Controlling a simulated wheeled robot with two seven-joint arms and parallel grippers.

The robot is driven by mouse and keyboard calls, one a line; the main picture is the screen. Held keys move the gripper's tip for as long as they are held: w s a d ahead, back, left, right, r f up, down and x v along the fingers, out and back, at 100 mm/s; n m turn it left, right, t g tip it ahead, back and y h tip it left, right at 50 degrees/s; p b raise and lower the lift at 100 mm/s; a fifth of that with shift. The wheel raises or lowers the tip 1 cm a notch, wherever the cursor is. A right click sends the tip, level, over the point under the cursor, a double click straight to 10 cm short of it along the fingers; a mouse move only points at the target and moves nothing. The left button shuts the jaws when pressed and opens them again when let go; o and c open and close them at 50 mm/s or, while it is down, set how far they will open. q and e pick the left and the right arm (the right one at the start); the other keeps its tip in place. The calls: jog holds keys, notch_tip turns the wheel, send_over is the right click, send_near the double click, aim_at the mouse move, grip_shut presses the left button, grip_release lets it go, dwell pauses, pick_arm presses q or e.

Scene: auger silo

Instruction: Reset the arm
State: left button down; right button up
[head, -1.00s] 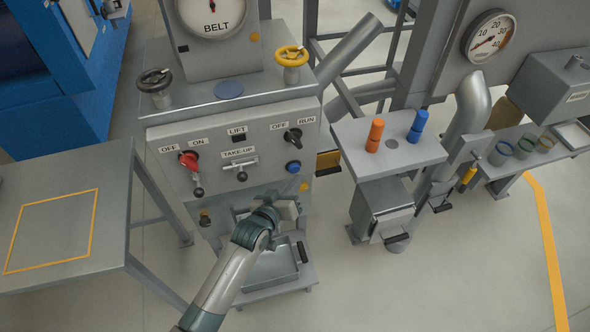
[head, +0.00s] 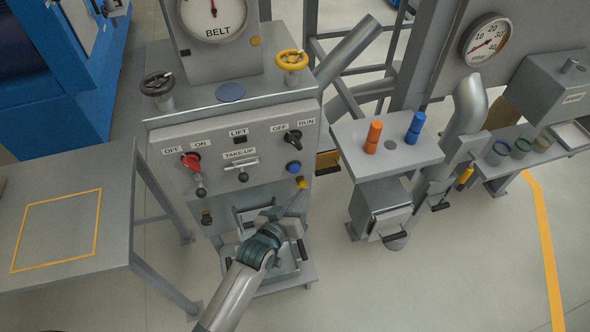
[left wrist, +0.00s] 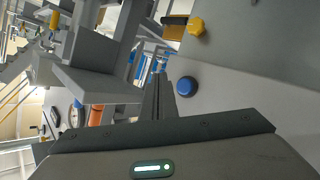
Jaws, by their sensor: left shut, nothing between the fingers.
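My left arm comes up from the bottom of the head view. Its gripper (head: 303,203) is in front of the lower right of the grey control panel (head: 180,139). In the left wrist view the fingers (left wrist: 158,85) are shut and empty, near the blue button (left wrist: 186,86). The blue button (head: 293,167) also shows in the head view, above the gripper. A red lever (head: 190,160) sits under OFF/ON, and a black knob (head: 293,136) under OFF/RUN. My wrist partly hides the metal tray below the panel. My right gripper is not in view.
A grey table (head: 120,215) with a yellow outlined square stands at left. A stand (head: 345,140) at right bears orange and blue cylinders. Handwheels, black (head: 157,84) and yellow (head: 291,60), stand above the panel. Open floor lies at lower right.

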pick_arm(q)
jog(key=s+a+f+g+y+b, duration=0.15)
jog(key=s+a+f, duration=0.35)
jog(key=f, duration=0.7)
jog(key=s+a+f+m+g+y+b, duration=0.1)
jog(key=s+a+f+g, duration=0.15)
jog(key=s+f, duration=0.6)
jog(key=s+a+f+g+y+b, duration=0.15)
jog(key=s+a+f, duration=0.25)
jog(key=f, duration=1.1)
jog(key=s+a+f+g+b, duration=0.1)
jog(key=s+a+f, duration=0.3)
jog(key=s, duration=0.7)
jog(key=s+a+f+m+g+y+b, duration=0.1)
jog(key=s+a+f+g, duration=0.2)
jog(key=s+a+f, duration=0.2)
jog(key=s+a+f+g+y+b, duration=0.1)
jog(key=s+a+f, duration=0.3)
jog(key=s+f, duration=0.5)
jog(key=s+g+b, duration=0.1)
jog(key=s, duration=0.7)
jog(key=shift+a+f+m+g, duration=0.3)
jog(key=shift+a+m+g, duration=0.05)
jog(key=shift+m, duration=0.05)
